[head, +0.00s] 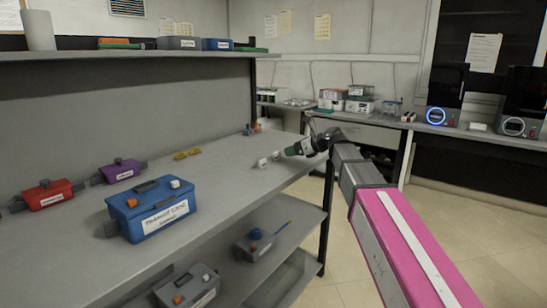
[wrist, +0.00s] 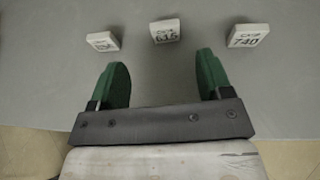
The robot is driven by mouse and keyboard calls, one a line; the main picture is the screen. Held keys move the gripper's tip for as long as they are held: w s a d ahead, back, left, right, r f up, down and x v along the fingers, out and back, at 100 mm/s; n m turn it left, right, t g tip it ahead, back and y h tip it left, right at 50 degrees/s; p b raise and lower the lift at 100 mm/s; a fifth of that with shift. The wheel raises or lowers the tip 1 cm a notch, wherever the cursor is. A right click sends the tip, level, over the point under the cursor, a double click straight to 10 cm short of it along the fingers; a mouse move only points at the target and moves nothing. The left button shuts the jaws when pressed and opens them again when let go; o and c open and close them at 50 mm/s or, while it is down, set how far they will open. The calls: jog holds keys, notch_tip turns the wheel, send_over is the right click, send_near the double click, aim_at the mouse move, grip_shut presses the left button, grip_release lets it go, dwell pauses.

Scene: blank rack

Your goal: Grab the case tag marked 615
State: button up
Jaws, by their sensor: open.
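The case tag marked 615 (wrist: 167,31) is a small white block with dark print, lying on the grey shelf at the top middle of the wrist view. A tag marked 740 (wrist: 247,36) is to its right, and another white tag (wrist: 102,41), its number hard to read, is to its left. My gripper (wrist: 164,70) has green fingers spread apart with nothing between them. The 615 tag is beyond the fingertips, roughly centred between them and not touched. In the head view my gripper (head: 287,153) is near the shelf's right end, beside small white tags (head: 263,162).
A blue case (head: 150,210), a red case (head: 47,194) and a purple case (head: 121,170) stand on the same grey shelf (head: 215,195). Yellow items (head: 187,153) lie farther back. The shelf's front edge is close to my gripper. Shelf space between the blue case and the tags is clear.

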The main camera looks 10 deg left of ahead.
aim_at(277, 152)
jog(key=x, duration=0.3)
jog(key=shift+w+a+f, duration=0.15)
jog(key=shift+a, duration=0.05)
jog(key=shift+w+x, duration=0.2)
jog(key=shift+x, duration=2.45)
jog(key=shift+d, duration=0.1)
jog(key=c, duration=1)
